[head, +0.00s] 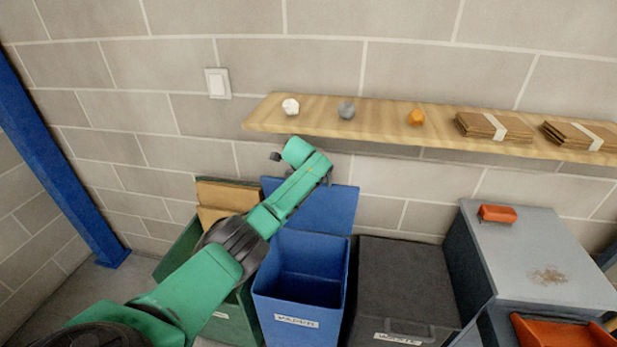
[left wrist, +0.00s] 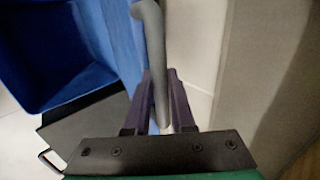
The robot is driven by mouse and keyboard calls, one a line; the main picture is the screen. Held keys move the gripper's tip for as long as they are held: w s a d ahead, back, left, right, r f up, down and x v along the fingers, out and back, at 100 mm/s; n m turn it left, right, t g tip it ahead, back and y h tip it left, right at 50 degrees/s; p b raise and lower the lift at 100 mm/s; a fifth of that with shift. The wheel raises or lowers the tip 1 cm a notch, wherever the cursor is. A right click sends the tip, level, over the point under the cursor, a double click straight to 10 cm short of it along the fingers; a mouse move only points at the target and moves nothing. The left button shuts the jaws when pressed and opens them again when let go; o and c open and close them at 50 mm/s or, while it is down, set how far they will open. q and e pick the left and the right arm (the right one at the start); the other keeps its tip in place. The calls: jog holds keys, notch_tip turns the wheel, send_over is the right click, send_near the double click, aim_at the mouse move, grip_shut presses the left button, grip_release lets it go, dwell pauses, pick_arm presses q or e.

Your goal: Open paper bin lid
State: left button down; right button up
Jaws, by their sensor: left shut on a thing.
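The blue bin (head: 300,285) stands against the wall with its inside showing. Its white label (head: 296,321) is too blurred to read surely. Its blue lid (head: 335,208) stands raised, nearly upright, at the back of the bin by the wall. My left arm reaches across in front of the lid and hides its left part. In the left wrist view my left gripper (left wrist: 160,80) is shut on a grey bar handle (left wrist: 152,35) alongside the blue lid. In the head view the left fingers are hidden behind the arm. My right gripper is in neither view.
A green bin with cardboard (head: 228,195) stands left, a closed dark bin (head: 405,285) right. Further right is a grey cabinet (head: 540,260) with an orange object (head: 497,213). A wooden shelf (head: 380,122) hangs above. A blue post (head: 60,160) stands at left.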

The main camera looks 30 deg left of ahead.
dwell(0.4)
pick_arm(q)
jog(key=c, duration=0.8)
grip_release()
jog(key=shift+w, duration=0.1)
jog(key=shift+o, duration=0.2)
jog(key=b+v, duration=0.1)
jog(key=v, duration=1.3)
jog(key=shift+r, duration=0.15)
jog(key=shift+d, duration=0.1)
